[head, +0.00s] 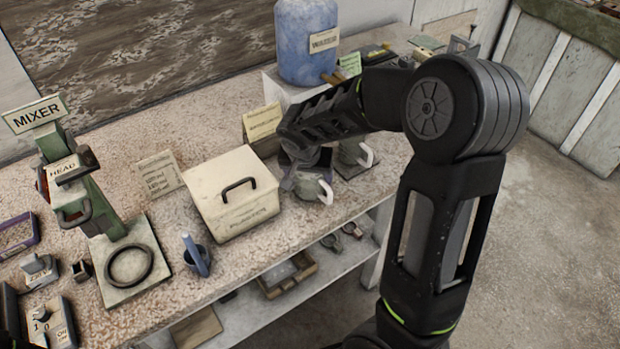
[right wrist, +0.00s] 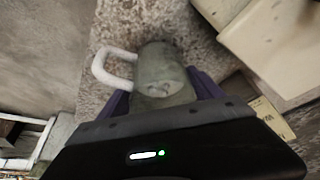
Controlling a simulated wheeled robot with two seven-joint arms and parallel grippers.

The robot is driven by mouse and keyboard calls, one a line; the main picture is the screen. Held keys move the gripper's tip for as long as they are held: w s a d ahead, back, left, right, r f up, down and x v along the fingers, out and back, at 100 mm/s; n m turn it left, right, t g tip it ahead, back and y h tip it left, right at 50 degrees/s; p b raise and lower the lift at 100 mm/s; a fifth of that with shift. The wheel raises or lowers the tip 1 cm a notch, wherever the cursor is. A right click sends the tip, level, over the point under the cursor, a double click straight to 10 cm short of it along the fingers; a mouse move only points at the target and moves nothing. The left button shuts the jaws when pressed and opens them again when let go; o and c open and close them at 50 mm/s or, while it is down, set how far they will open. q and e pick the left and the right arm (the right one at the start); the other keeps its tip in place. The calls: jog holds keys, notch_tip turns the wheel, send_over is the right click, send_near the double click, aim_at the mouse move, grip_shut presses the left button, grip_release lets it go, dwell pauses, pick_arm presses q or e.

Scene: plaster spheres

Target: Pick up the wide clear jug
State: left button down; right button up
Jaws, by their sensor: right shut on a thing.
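A grey-green, cloudy jug (head: 308,187) with a white handle stands near the front edge of the worktop, right of the cream lidded box. My right gripper (head: 301,168) comes down over it from above and is shut on it. In the right wrist view the jug (right wrist: 160,72) sits between the two purple fingers of my right gripper (right wrist: 164,92), with its white handle sticking out to the left. The wrist hides part of the jug in the head view. A second vessel (head: 349,153) with a white handle stands just behind, to the right. My left gripper is not in view.
The cream box (head: 235,195) is close on the left of the jug. A blue water container (head: 306,45) stands behind on a raised block. The mixer (head: 75,185) is further left. A lower shelf (head: 265,300) lies under the worktop's front edge.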

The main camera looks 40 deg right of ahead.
notch_tip(320, 180, up, 9)
jog(key=shift+b, duration=0.45)
dwell(0.6)
